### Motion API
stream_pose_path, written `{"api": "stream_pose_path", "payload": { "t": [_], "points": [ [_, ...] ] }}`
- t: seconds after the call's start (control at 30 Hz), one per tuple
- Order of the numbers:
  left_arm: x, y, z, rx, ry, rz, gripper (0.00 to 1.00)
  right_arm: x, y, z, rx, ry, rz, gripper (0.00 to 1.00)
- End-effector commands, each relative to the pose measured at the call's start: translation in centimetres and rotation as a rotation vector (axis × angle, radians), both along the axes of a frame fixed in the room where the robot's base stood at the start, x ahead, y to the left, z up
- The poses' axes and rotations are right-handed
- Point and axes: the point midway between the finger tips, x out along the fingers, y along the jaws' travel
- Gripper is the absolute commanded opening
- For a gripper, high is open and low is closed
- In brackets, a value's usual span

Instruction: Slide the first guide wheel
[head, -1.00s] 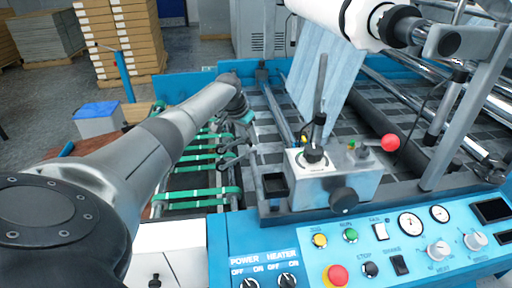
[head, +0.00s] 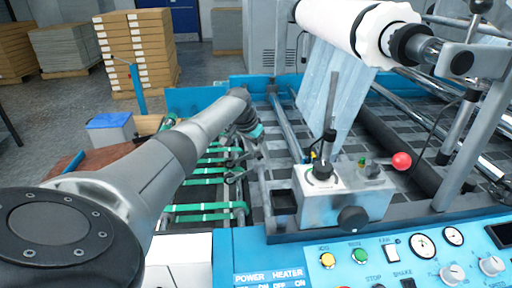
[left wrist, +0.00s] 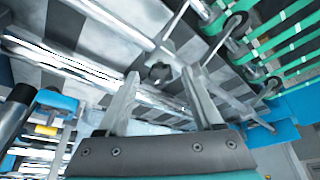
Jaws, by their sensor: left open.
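My left gripper (head: 258,143) is over the machine bed, beside the green belts. In the left wrist view, its two fingers (left wrist: 159,80) are spread apart with nothing held between them. A dark round knob on a metal bar (left wrist: 159,72) shows in the gap between the fingertips; I cannot tell whether it touches them. Guide wheels on thin arms stand by the green belts: one dark-rimmed wheel (left wrist: 235,23) and another (left wrist: 272,86) lie right of the fingers. In the head view the wheels (head: 232,178) are small, close to the gripper. My right gripper is not in view.
A grey control box (head: 345,200) with a lever and red knob stands right of the gripper. The blue control panel (head: 225,255) fills the front. A film roll (head: 345,25) hangs above. Green belts (head: 205,207) lie below my arm. Stacked boxes (head: 140,50) stand behind.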

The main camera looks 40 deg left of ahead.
Motion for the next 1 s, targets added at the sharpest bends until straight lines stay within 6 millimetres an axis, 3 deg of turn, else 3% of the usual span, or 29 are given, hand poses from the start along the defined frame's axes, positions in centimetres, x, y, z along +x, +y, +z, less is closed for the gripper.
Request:
{"api": "stream_pose_path", "payload": {
  "t": [0.27, 1.0],
  "points": [
    [-0.8, 0.0, 1.9, 0.001, 0.000, -0.001, 0.68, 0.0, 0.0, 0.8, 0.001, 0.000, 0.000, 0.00],
    [-5.4, -0.5, 13.2, 0.001, -0.001, 0.000, 0.68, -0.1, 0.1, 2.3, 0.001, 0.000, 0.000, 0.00]
  ]
}}
